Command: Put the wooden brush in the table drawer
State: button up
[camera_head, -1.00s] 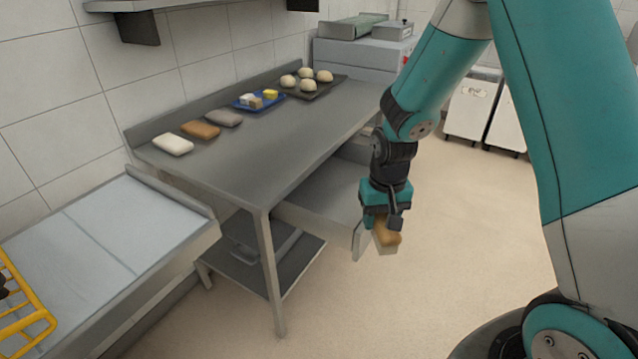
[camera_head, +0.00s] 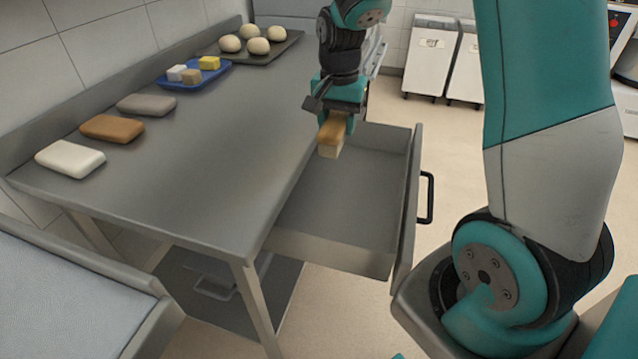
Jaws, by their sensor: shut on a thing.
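The wooden brush (camera_head: 330,138) has a brown wooden back and a pale lower part. My gripper (camera_head: 337,115) is shut on it and points downward. It holds the brush above the inner, table-side part of the open table drawer (camera_head: 345,210), near the right edge of the table. The drawer is grey, pulled out to the right, and looks empty where I see in. Its front panel has a black handle (camera_head: 428,198). The gripper and brush hide a little of the drawer's far end.
The steel table (camera_head: 200,170) bears white (camera_head: 70,159), brown (camera_head: 112,128) and grey (camera_head: 146,104) blocks, a blue tray (camera_head: 196,84) with small cubes, and a dark tray (camera_head: 282,47) with dough balls. White bins (camera_head: 430,58) stand behind. Open floor lies right of the drawer.

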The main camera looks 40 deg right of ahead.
notch_tip(320, 180, down, 18)
jog(key=shift+a+r+b, duration=0.1)
jog(key=shift+r+b, duration=0.05)
jog(key=shift+b, duration=0.25)
jog(key=o, duration=1.2)
notch_tip(320, 180, up, 12)
jog(key=f, duration=0.1)
jog(key=s+a+r+n+y, duration=0.2)
jog(key=s+a+r+n, duration=0.5)
jog(key=a+r, duration=0.4)
jog(key=s+a+r+n+y, duration=0.1)
jog(key=s+a+r+n, duration=0.1)
jog(key=s+a+n, duration=0.3)
jog(key=s+a+r+n+y, duration=0.1)
jog(key=s+a+n, duration=0.4)
jog(key=s, duration=0.5)
jog(key=shift+a+r+n, duration=0.25)
jog(key=shift+r+n, duration=0.05)
jog(key=shift+r, duration=0.35)
